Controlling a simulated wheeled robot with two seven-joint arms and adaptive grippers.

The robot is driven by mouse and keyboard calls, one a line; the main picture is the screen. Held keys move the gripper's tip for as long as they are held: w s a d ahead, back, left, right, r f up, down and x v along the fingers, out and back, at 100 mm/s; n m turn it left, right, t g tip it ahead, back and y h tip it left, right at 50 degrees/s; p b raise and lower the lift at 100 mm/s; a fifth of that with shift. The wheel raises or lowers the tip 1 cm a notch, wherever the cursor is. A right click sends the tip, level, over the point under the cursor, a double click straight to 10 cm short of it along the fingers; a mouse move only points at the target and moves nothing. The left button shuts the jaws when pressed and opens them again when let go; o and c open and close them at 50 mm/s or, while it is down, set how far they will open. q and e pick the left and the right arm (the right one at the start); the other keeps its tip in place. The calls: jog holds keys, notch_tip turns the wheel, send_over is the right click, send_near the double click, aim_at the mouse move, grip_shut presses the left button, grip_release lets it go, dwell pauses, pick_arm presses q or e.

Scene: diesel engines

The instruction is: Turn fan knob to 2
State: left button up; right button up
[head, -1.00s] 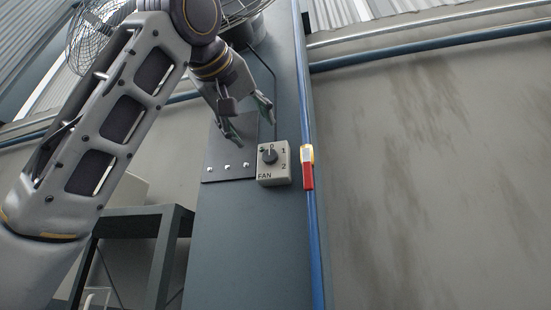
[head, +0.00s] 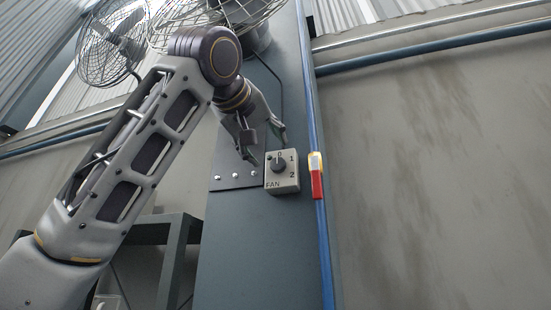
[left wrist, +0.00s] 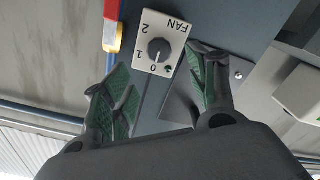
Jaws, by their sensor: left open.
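The fan switch box (head: 283,184) is a small pale box on the blue-grey column, marked FAN, 0, 1 and 2. Its dark round knob (head: 278,164) appears to point at 0. The box (left wrist: 174,39) and knob (left wrist: 158,50) also show in the left wrist view, upside down. My left gripper (head: 269,152) is open and empty just above and left of the knob in the head view. In the left wrist view its green-padded fingers (left wrist: 160,72) stand apart with the knob showing between and beyond them. I see no contact with the knob. My right gripper is not in view.
A red and yellow fitting (head: 317,178) sits on the blue pipe (head: 325,245) right of the box. A dark plate with bolts (head: 228,178) lies left of the box. Wire-caged fans (head: 112,45) are above.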

aim_at(277, 163)
pick_arm(q)
jog(key=p+x, duration=0.2)
jog(key=x, duration=0.5)
jog(key=shift+w+r+p, duration=0.1)
jog(key=shift+w+p, duration=0.1)
jog(key=shift+p, duration=0.1)
jog(key=shift+x, duration=0.9)
jog(key=shift+d, duration=0.1)
jog(key=c, duration=1)
